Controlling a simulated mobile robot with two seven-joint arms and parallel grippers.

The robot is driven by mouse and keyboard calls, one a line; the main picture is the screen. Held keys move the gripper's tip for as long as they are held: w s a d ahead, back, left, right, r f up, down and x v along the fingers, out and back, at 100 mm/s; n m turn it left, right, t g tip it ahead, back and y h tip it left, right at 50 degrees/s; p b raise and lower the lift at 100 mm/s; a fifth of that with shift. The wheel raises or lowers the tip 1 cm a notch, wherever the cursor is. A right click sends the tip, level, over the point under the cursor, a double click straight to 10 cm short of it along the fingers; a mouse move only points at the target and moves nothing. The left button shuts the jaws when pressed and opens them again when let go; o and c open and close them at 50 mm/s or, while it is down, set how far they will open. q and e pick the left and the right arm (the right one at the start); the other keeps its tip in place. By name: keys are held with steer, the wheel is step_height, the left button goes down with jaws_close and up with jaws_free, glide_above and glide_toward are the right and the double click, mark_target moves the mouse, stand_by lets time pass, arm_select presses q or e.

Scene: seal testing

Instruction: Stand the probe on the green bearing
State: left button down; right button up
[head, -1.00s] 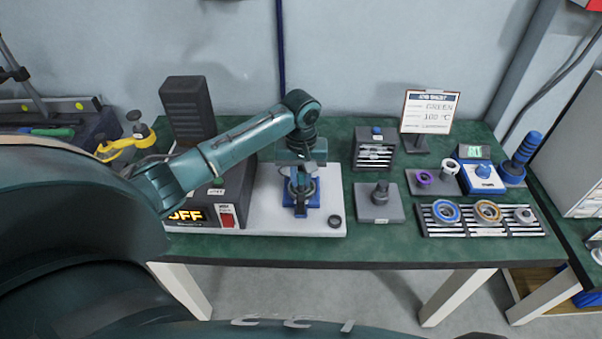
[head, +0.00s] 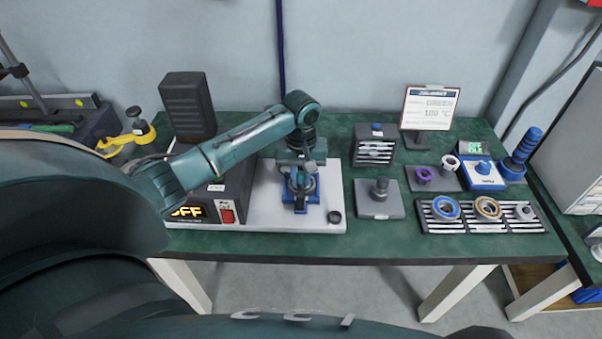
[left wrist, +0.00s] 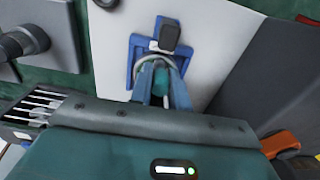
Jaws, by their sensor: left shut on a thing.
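My left gripper (head: 301,172) points down over a blue fixture (head: 290,202) on the pale base plate. It also shows in the left wrist view (left wrist: 160,88). It is shut on a small teal piece (left wrist: 160,78), which seems to be the probe; the fingers hide most of it. A pale ring (left wrist: 138,68), apparently the bearing, sits on the blue fixture around the fingertips. Its green colour is not clear, and I cannot tell whether the held piece touches it. My right gripper is not in view.
A box marked OFF (head: 228,190) stands close left of the gripper. The table's front strip is clear.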

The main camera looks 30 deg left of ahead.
arm_select(q)
steer(key=shift+f, duration=0.2)
steer(key=c, duration=1.3)
jaws_free()
steer(key=shift+o, duration=0.2)
steer(key=shift+r, duration=3.5)
